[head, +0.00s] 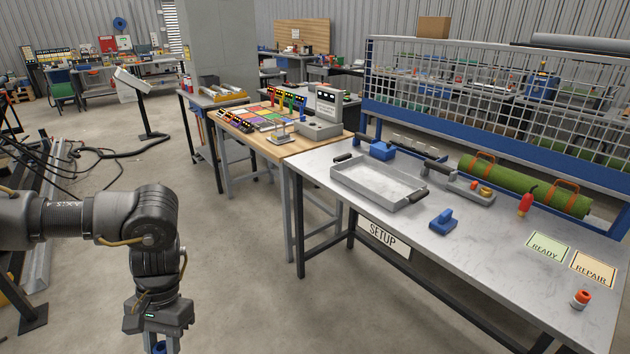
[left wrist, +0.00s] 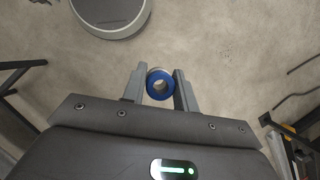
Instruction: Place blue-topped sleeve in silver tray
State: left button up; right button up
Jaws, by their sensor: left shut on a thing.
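My left gripper (left wrist: 159,88) is shut on the blue-topped sleeve (left wrist: 151,74), whose round blue top with a hole shows between the fingers in the left wrist view. In the head view the left gripper (head: 160,345) hangs low over the floor at the bottom left, and a bit of the blue sleeve (head: 159,348) shows at the frame's lower edge. The silver tray (head: 345,181) lies on the metal table at the right, far from the gripper. It has black handles and looks empty. My right gripper is not in view.
The metal table (head: 480,270) also holds a blue block tool (head: 443,220), a red bottle (head: 526,203), a green turf roll (head: 535,187), a red-topped sleeve (head: 580,299) and READY (head: 547,247) and REPAIR (head: 592,269) cards. Open floor lies between the arm and the table.

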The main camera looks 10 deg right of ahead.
aim_at(377, 189)
jog(key=z, duration=1.45)
jog(key=i, duration=1.65)
